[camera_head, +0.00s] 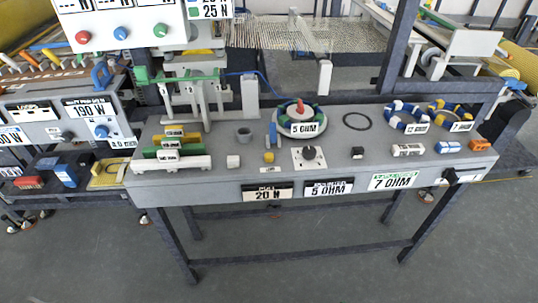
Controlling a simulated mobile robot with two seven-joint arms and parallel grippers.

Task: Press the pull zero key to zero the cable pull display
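A white panel (130,18) at the top left, cut off by the frame's upper edge, carries a red button (83,37), a blue button (120,33) and a green button (160,30) in a row. Partly cropped displays ending in "N" show above the buttons. A "25 N" readout (211,12) is to their right. A "20 N" readout (267,193) is on the grey bench's front edge. I cannot read which key is the pull zero key. Neither of my grippers is in view.
The grey bench (360,165) holds ring-shaped coils, a black knob (309,153) on a white plate, a yellow button (268,157), small blocks and a green-topped fixture (180,77). The floor in front is clear.

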